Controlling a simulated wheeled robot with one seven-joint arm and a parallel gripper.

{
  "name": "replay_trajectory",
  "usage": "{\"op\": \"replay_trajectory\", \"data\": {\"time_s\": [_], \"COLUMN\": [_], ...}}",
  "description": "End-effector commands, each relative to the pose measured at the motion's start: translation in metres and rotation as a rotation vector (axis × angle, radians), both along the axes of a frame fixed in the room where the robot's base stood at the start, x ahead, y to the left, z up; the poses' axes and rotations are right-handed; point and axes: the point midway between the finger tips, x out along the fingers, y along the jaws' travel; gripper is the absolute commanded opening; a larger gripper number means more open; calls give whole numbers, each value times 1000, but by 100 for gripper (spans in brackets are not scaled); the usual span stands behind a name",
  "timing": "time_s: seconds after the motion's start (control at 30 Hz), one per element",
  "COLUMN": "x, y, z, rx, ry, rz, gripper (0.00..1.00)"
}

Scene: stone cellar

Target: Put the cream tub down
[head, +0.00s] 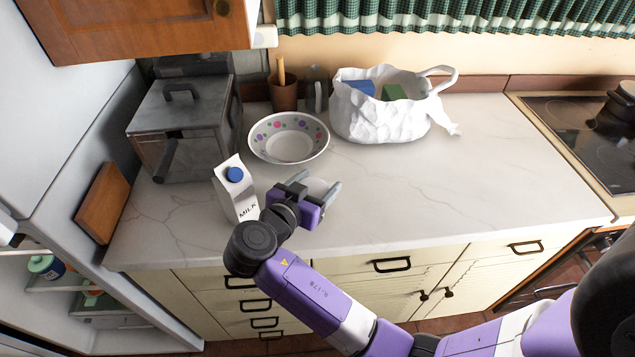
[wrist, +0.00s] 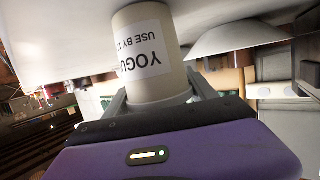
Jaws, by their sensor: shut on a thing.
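The cream tub (wrist: 150,85) carries a white label with the letters YOGU and USE BY, upside down in the wrist view. My gripper (wrist: 160,97) is shut on it, with one finger on each side. In the head view my gripper (head: 319,184) is over the front part of the marble counter (head: 440,195), right of the milk carton. Only a pale bit of the tub (head: 318,186) shows there between the fingers. The tub's far end is close to the counter surface; I cannot tell whether it touches.
The milk carton (head: 235,190) stands close left of my gripper. A dotted bowl (head: 288,150) is behind it. A white bag (head: 385,120) and a grey toaster oven (head: 180,125) stand farther back. The counter to the right is clear up to the cooktop (head: 590,130).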

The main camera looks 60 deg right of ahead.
Motion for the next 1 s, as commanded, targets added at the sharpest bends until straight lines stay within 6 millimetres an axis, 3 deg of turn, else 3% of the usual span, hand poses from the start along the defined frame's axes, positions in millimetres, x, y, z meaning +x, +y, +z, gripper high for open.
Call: {"op": "replay_trajectory", "data": {"time_s": [0.07, 0.1, 0.2, 0.57, 0.77, 1.0], "x": [0, 0, 0, 0, -1, -4], "y": [0, 0, 0, 0, 27, 75], "z": [-3, -1, -1, 2, 7, 22], "rx": [0, 0, 0, 0, 0, 0], "ry": [0, 0, 0, 0, -5, -3], "rz": [0, 0, 0, 0, 5, 5], "gripper": [27, 73, 87, 87, 87, 87]}}
